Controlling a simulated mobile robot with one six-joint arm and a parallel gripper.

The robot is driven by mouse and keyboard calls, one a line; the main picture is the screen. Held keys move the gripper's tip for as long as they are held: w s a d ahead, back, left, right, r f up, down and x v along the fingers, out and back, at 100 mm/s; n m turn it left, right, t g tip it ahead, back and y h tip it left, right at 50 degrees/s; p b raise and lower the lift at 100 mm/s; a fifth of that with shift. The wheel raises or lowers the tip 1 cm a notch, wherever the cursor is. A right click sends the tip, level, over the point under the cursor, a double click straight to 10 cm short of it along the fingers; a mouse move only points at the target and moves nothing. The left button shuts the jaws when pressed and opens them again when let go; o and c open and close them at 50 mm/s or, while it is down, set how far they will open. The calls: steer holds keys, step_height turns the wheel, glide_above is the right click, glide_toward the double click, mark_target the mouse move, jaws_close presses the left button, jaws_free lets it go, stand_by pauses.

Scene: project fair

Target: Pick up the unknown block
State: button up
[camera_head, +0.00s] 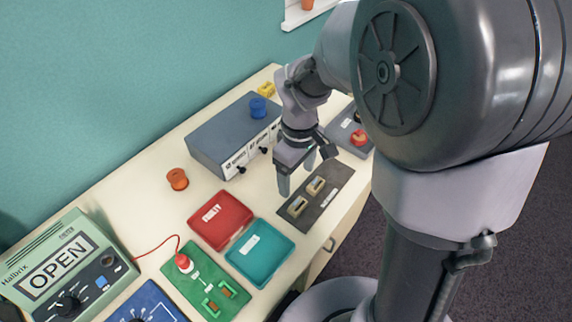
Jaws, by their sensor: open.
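My gripper (298,176) points down, open and empty, just above the back edge of a dark mat (325,203). Two small tan blocks lie on this mat: a nearer one (297,206) and a farther one (316,185). The fingertips look close to the blocks but not around either one. I cannot tell which block is the unknown one.
A red tray (196,228) and a teal tray (281,262) lie left of the mat. A green board (178,287) with a red-capped probe, a meter reading OPEN (97,238), a blue device (140,297), a grey box (213,138) and an orange spool (177,179) stand around.

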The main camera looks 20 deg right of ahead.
steer(key=b, duration=0.2)
glide_above(297, 205)
steer(key=w, duration=0.1)
step_height(297, 205, down, 6)
steer(key=shift+f, duration=0.1)
steer(key=f+b, duration=0.2)
steer(key=f, duration=0.1)
steer(key=s+f+b, duration=0.1)
steer(key=f, duration=0.1)
steer(key=shift+f, duration=0.2)
steer(key=shift+d+r, duration=0.1)
steer(key=shift+r, duration=0.05)
steer(key=shift+c, duration=0.4)
steer(key=c, duration=1.4)
steer(key=shift+r, duration=0.1)
